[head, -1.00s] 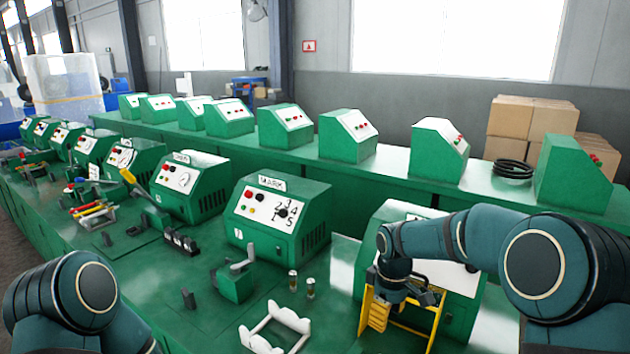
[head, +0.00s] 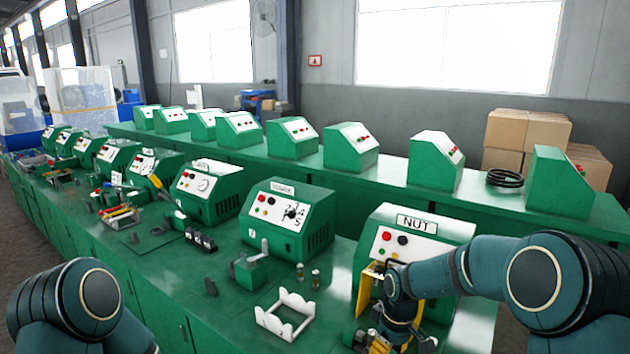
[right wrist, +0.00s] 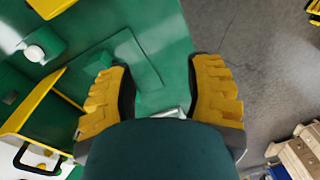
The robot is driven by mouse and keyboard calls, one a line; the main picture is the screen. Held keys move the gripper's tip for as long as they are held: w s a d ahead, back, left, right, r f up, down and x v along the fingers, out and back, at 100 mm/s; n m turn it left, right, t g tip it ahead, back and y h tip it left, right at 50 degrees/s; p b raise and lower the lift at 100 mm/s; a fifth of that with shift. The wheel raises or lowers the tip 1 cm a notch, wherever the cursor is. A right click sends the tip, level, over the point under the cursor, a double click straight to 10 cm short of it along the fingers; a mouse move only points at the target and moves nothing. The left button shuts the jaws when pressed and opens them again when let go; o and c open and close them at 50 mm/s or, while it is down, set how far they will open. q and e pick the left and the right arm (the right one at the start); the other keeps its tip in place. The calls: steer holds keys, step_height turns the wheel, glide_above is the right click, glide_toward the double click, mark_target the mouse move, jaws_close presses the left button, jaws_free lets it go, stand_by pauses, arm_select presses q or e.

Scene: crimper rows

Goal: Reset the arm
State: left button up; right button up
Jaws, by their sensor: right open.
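My right arm (head: 450,275) reaches in from the right in the head view. Its gripper (head: 385,342) hangs low in front of the green NUT machine (head: 440,221), with its tips partly blurred by overlap. In the right wrist view the gripper (right wrist: 162,92) has two yellow fingers spread apart with nothing between them. A green surface with a rectangular plate (right wrist: 130,70) lies beyond them. My left arm (head: 85,305) shows only as links at the lower left; its gripper is out of frame.
A yellow guard frame (head: 364,290) on the NUT machine stands close to the right arm. A white holder (head: 288,316) and two small cylinders (head: 315,277) sit on the green bench left of it. Grey floor (right wrist: 262,60) lies past the bench edge in the wrist view.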

steer(key=s+f+m+y, duration=0.1)
steer(key=s+f+m, duration=0.15)
steer(key=f, duration=0.75)
steer(key=s+a+f+m+y, duration=0.15)
steer(key=s+f+m, duration=0.35)
steer(key=s, duration=0.7)
steer(key=s+a+f+m+y, duration=0.15)
steer(key=s+f+m, duration=0.25)
steer(key=s+f, duration=0.55)
arm_select(q)
step_height(320, 180, down, 11)
steer(key=s+b, duration=0.1)
steer(key=b, duration=0.9)
steer(key=shift+d+r+g, duration=0.15)
steer(key=shift+d+g, duration=0.15)
arm_select(e)
steer(key=w+a+f+n+t, duration=0.1)
steer(key=w+a+f+n+t+h, duration=0.1)
steer(key=a, duration=0.1)
steer(key=shift+w+a, duration=0.15)
steer(key=shift+w, duration=0.2)
